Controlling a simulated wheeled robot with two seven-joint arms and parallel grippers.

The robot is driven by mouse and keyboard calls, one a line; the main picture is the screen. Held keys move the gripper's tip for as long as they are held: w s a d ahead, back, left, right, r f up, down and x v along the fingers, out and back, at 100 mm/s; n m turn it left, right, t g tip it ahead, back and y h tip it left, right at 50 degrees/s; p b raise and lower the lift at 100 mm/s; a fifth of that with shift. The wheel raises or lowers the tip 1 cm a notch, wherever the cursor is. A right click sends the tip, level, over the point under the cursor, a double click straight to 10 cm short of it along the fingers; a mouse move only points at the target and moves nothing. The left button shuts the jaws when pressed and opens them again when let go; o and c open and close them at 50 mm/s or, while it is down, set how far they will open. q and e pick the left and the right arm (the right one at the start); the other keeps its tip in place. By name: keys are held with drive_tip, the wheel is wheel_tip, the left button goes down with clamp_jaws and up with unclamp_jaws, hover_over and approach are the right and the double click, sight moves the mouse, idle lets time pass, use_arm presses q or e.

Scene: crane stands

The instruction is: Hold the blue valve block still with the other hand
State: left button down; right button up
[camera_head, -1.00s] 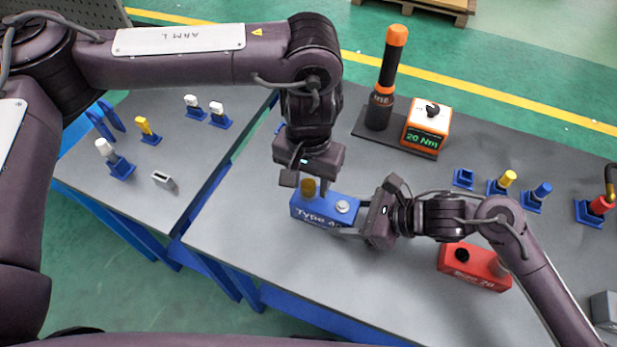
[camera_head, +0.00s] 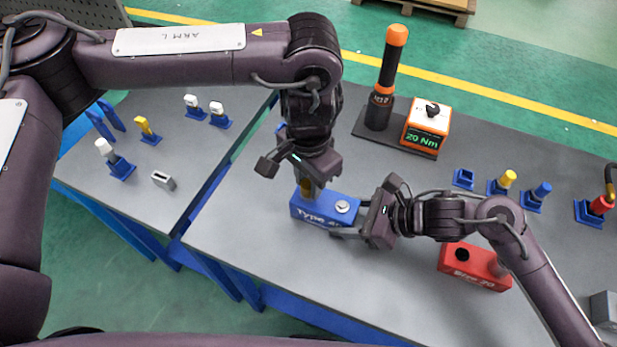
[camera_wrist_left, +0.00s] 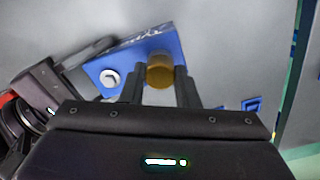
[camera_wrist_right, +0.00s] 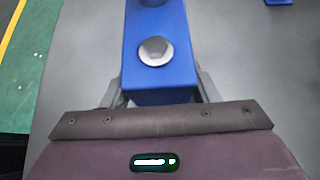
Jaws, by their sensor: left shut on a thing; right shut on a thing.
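The blue valve block (camera_head: 312,209) lies on the grey table, with a silver hex bolt (camera_head: 343,206) at its right end. It also shows in the left wrist view (camera_wrist_left: 107,62) and the right wrist view (camera_wrist_right: 160,65). A brass-coloured cylinder (camera_wrist_left: 160,70) stands on its left end. My left gripper (camera_head: 309,190) comes from above and is shut on the brass cylinder, one finger on each side. My right gripper (camera_head: 352,218) is shut on the block's right end, with fingers along both sides (camera_wrist_right: 160,92).
A red valve block (camera_head: 474,267) lies to the right. Behind stand a black and orange tool (camera_head: 385,80) and an orange unit reading 20 Nm (camera_head: 427,126). Several blue holders with coloured pieces (camera_head: 503,182) stand at right. A side table (camera_head: 150,110) at left carries more holders.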

use_arm(q)
drive_tip(key=shift+m, duration=0.3)
drive_tip(key=shift+m, duration=1.1)
drive_tip(key=c, duration=1)
unclamp_jaws()
drive_tip(key=shift+c, duration=0.2)
drive_tip(key=shift+r, duration=0.1)
drive_tip(key=shift+r, duration=2.45)
wheel_tip(320, 180, up, 12)
